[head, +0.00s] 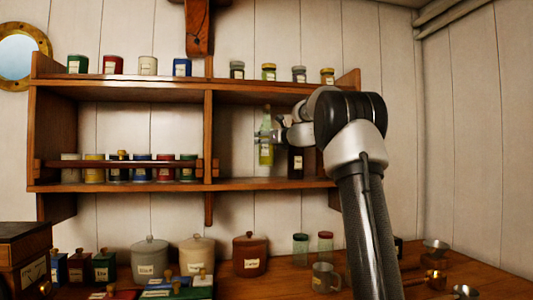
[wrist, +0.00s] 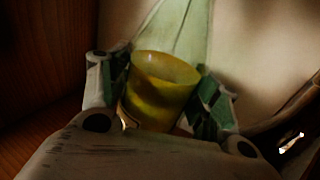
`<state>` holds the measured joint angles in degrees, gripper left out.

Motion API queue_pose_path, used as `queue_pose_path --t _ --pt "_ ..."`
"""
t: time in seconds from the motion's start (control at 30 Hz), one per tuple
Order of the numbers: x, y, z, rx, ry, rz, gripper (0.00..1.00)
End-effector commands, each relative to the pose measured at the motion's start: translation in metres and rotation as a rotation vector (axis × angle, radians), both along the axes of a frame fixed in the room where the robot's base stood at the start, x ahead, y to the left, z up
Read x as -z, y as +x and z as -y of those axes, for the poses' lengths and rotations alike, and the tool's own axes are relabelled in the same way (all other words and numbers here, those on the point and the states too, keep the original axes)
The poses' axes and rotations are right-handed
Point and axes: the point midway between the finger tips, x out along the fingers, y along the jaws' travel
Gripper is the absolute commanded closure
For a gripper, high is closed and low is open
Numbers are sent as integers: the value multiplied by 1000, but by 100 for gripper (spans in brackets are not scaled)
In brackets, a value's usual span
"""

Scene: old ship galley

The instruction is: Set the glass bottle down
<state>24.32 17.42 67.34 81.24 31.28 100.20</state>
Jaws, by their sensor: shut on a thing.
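The glass bottle (head: 266,153) is yellow-green with a pale label and stands upright in the lower right compartment of the wall shelf (head: 230,184). In the wrist view the bottle (wrist: 160,88) is between the two finger pads. My gripper (head: 268,137) is shut on it, and it also shows in the wrist view (wrist: 160,100). The bottle's base is close to the shelf board; I cannot tell whether it touches. My arm covers the right part of this compartment.
A dark bottle (head: 296,161) with a label stands just right of the held bottle. A wooden divider (head: 208,140) is to the left, with free room between. Jars line the shelf top. The counter below holds canisters (head: 197,255), a metal mug (head: 325,278) and small jars.

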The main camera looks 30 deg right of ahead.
Motion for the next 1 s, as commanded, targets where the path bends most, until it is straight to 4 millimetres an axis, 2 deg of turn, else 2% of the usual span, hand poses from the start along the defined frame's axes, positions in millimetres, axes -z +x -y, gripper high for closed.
queue_pose_path --t 0.23,0.4,0.5,0.87,0.9,1.0 --pt "16 -1 0 1 1 3 88" --pt "41 -1 1 2 2 1 88" --pt "49 2 1 1 0 3 88" --pt "52 3 1 0 -1 4 88" --pt "55 3 1 0 1 1 36" --pt "55 3 1 0 0 1 18"
